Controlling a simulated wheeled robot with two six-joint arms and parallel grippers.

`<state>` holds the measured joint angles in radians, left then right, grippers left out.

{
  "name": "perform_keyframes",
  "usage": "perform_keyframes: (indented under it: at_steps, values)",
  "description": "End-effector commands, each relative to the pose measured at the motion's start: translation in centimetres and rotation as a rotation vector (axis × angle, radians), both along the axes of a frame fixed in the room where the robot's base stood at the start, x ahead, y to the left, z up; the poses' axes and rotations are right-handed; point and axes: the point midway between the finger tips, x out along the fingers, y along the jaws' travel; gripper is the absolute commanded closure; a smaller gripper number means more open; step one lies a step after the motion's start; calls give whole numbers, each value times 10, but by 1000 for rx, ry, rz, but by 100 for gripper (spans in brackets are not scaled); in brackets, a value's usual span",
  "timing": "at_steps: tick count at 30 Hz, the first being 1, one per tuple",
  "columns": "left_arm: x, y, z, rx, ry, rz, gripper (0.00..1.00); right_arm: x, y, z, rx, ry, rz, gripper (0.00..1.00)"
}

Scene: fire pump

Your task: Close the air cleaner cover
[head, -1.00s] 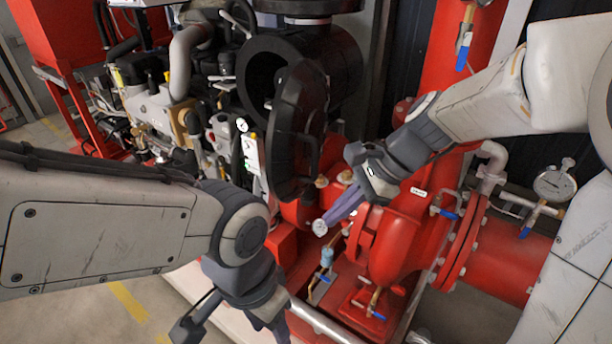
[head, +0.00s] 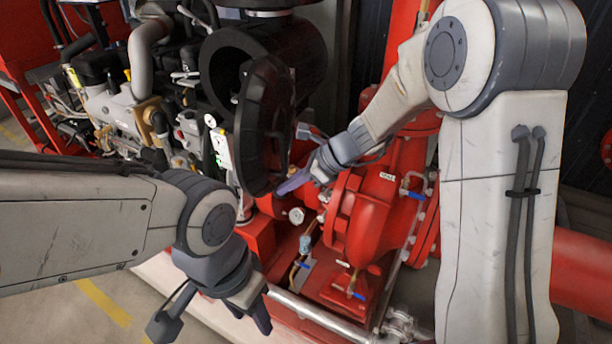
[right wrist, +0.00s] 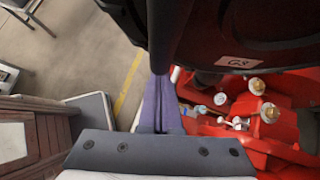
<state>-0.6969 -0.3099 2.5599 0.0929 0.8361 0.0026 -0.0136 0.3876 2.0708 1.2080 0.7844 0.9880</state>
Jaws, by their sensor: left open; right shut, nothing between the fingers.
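The black round air cleaner cover (head: 262,125) stands open, swung out in front of the black cylindrical air cleaner housing (head: 305,52), whose dark mouth shows behind it. My right gripper (head: 284,188) is shut and empty, its purple fingertips at the lower right edge of the cover. In the right wrist view the shut fingers (right wrist: 157,100) point at the rim of the cover (right wrist: 215,35), which carries a "G3" label. I cannot tell whether they touch it. My left gripper (head: 212,322) is open and empty, low and away from the cover.
The engine (head: 120,110) with its pipes and hoses is left of the cover. The red pump (head: 370,215) stands below my right forearm. A white-faced gauge (head: 296,216) is just under my right fingertips. Open floor (head: 80,315) lies at the lower left.

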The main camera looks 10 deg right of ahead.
Motion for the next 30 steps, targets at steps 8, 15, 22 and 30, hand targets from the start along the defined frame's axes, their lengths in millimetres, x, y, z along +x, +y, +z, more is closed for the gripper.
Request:
perform_keyframes:
  at_steps: [8, 15, 22, 30]
  values:
    - [0, 0, 9, 0, 0, 0, 51, 7, 17, 1, 0, 0, 0, 100]
    - [0, 0, 8, 0, 0, 0, 51, 7, 17, 0, 0, -1, -1, 100]
    - [0, 0, 6, 0, 0, 0, 51, 7, 23, 0, -2, -2, -13, 100]
    - [0, 0, -4, 0, 0, 0, 51, 13, 52, -2, -2, -3, -117, 100]
